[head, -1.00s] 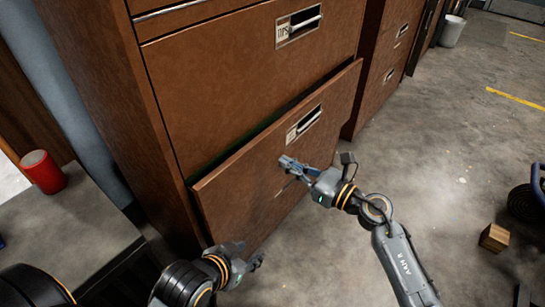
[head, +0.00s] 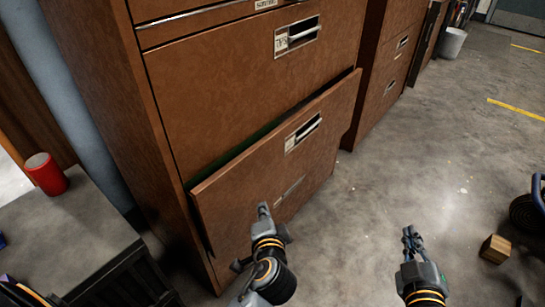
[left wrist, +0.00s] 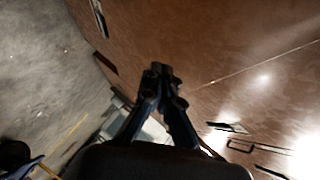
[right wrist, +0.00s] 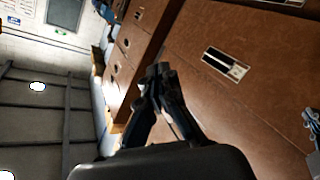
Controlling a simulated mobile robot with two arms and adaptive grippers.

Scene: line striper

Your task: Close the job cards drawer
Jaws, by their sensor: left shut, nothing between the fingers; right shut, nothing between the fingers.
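The partly open drawer (head: 240,190) is a brown front low on the cabinet, standing out a little, with a dark gap along its top edge. Its label and handle slot (head: 303,133) are too small to read, so I cannot tell that it says job cards. My left gripper (head: 263,207) is shut and empty in front of the lower part of that drawer front; I cannot tell whether it touches. Its fingers also show in the left wrist view (left wrist: 160,70). My right gripper (head: 411,234) is shut and empty over the floor, right of the drawer.
The drawer above (head: 240,85) looks closed. A grey bench top (head: 75,235) with a red cup (head: 46,174) is at the left. A second brown cabinet (head: 385,70) stands behind right. A wooden block (head: 495,249) lies on the floor at right. The floor between is clear.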

